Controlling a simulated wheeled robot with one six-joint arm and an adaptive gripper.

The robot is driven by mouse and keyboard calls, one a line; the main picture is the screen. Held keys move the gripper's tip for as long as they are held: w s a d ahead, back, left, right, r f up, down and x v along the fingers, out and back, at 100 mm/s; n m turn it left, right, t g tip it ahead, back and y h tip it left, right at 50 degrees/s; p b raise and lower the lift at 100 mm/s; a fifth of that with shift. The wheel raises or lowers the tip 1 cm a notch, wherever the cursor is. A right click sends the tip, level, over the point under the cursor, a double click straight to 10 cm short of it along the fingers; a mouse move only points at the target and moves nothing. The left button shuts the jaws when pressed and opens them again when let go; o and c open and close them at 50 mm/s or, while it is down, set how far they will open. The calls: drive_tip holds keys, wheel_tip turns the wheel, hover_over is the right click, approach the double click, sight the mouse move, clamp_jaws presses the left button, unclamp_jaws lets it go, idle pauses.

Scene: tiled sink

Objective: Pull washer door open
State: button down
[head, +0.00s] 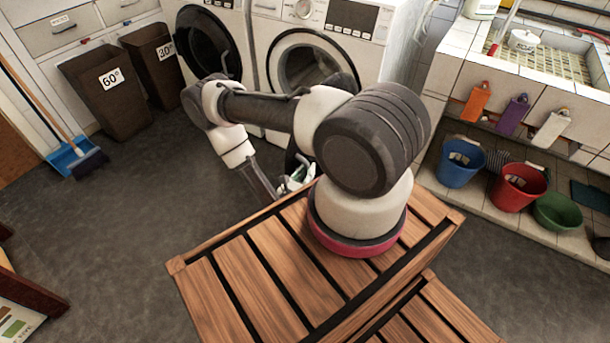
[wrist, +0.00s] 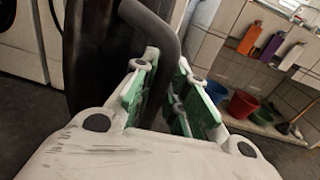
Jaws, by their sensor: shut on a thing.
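The right washer (head: 385,28) is white, with a round front opening (head: 303,66) that shows its ring and inside behind my arm. Its dark door (wrist: 92,55) appears to stand swung out from the front; in the wrist view it fills the area left of my fingers. A curved dark grey handle (wrist: 158,28) runs from the door down between my green-padded fingers. My gripper (wrist: 165,85) is shut on this handle. In the head view my gripper (head: 297,180) is low in front of the washer, partly hidden by my arm, so the grip does not show clearly there.
A second washer (head: 185,8) with a dark closed door stands to the left. Brown bins (head: 108,95) and a blue dustpan (head: 72,157) are farther left. Blue (head: 460,163), red (head: 517,186) and green (head: 557,212) tubs sit under the sink. Grey floor (head: 150,200) is clear at left.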

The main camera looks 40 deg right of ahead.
drive_tip(key=shift+s, duration=0.1)
idle(0.3)
drive_tip(key=c, duration=1.4)
unclamp_jaws()
